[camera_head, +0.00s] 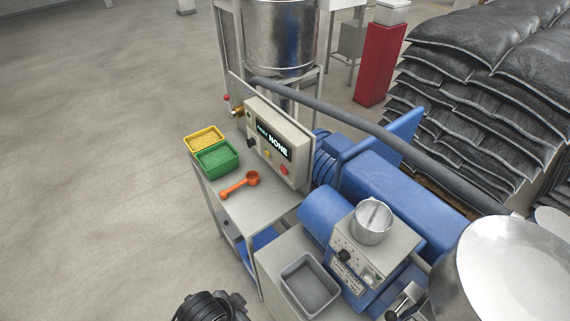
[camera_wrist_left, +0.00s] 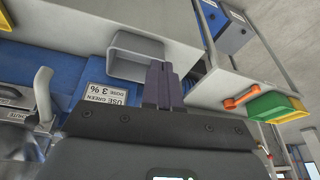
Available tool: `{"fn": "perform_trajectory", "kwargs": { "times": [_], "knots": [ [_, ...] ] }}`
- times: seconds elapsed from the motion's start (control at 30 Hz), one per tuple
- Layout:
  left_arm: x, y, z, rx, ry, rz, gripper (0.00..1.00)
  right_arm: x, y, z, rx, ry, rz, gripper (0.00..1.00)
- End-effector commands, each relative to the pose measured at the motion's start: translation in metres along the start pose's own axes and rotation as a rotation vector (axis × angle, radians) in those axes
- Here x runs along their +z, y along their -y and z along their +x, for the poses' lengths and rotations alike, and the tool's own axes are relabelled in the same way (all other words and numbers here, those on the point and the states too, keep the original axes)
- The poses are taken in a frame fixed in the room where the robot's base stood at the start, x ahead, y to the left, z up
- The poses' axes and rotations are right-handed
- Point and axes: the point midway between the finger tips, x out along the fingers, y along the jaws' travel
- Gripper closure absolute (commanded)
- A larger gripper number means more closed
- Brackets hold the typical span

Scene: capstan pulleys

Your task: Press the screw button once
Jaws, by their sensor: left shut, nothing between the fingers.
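A grey control panel (camera_head: 275,143) with a dark display reading NONE stands at the back of the bench in the head view. Its face carries a dark knob (camera_head: 250,142), a yellow button (camera_head: 268,154) and a red button (camera_head: 284,170). A smaller control box (camera_head: 372,262) on the blue machine has a black knob (camera_head: 344,254) and small controls. I cannot read which control is the screw button. My left gripper (camera_wrist_left: 163,85) is shut and empty in the left wrist view, beside the grey bin in the picture. My right gripper is not in view.
A metal cup (camera_head: 372,221) tops the control box. A long grey pipe (camera_head: 370,127) slants above the blue machine.

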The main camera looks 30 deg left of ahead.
Motion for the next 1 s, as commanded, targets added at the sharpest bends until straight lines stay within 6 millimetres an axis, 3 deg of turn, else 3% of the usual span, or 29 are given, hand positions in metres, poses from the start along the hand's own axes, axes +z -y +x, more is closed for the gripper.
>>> {"fn": "perform_trajectory", "kwargs": {
  "times": [0.37, 0.57, 0.77, 0.9, 1.0],
  "knots": [
    [0.0, -0.001, 0.004, 0.004, -0.001, -0.002, 1.0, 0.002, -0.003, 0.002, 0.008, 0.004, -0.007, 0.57],
    [-0.025, 0.011, 0.038, -0.021, -0.089, 0.022, 1.0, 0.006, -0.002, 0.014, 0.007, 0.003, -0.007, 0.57],
    [-0.09, 0.051, 0.11, -0.122, -0.313, 0.086, 1.0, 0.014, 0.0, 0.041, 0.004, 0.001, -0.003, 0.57],
    [-0.152, 0.101, 0.159, -0.275, -0.519, 0.156, 1.0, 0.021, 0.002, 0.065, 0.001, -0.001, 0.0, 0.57],
    [-0.194, 0.145, 0.183, -0.429, -0.661, 0.212, 1.0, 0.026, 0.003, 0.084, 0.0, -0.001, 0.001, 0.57]
  ]
}}
